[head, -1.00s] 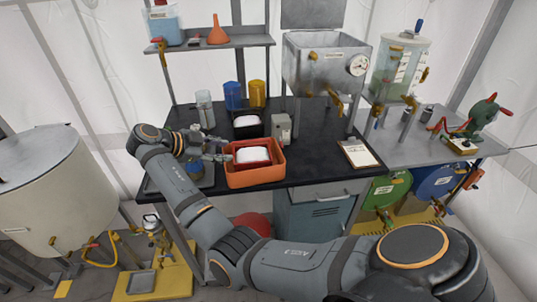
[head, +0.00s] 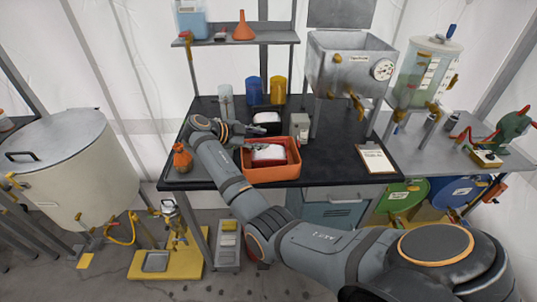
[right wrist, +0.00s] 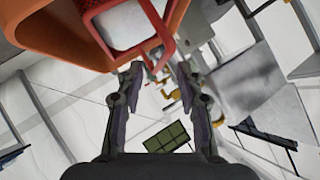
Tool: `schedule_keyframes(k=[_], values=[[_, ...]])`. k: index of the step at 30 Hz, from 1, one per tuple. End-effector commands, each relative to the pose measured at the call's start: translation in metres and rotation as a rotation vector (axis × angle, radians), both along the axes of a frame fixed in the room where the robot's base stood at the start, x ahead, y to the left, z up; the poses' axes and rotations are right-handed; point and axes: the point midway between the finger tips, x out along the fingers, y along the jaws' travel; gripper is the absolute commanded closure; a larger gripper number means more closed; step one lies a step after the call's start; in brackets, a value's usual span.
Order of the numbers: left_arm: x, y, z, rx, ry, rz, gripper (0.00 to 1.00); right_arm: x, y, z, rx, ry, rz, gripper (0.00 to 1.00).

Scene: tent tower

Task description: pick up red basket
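The red basket (head: 270,160) sits inside an orange crate (head: 272,175) on the black table, with something white in it. My right gripper (head: 238,131) is at the back left corner of the crate. In the right wrist view the red basket (right wrist: 168,22) is at the top, with part of the orange crate (right wrist: 60,28) beside it. The fingers of my right gripper (right wrist: 160,75) are apart, and a red edge of the basket shows just beyond the gap; I cannot tell whether they touch it. My left gripper is not in view.
A black container with white contents (head: 267,118) stands behind the crate, next to a small grey box (head: 300,130). Blue (head: 254,90) and yellow (head: 278,90) cups stand farther back. An orange bottle (head: 182,158) is at the table's left; a clipboard (head: 375,158) lies right.

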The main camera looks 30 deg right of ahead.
Motion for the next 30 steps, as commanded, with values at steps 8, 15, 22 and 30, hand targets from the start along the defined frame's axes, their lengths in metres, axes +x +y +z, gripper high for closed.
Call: schedule_keyframes(k=[8,15,22,30], values=[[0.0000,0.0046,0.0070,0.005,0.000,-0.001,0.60,-0.0007,-0.0157,-0.0094,0.001,-0.001,0.000,0.63],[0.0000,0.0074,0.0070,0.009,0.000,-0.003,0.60,-0.0007,-0.0153,-0.0092,0.001,-0.001,0.000,0.82],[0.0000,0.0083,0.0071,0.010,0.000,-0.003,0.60,-0.0007,-0.0153,-0.0092,0.001,0.000,0.001,1.00],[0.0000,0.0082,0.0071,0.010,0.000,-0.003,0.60,-0.0010,-0.0153,-0.0097,0.001,0.001,0.000,1.00]])
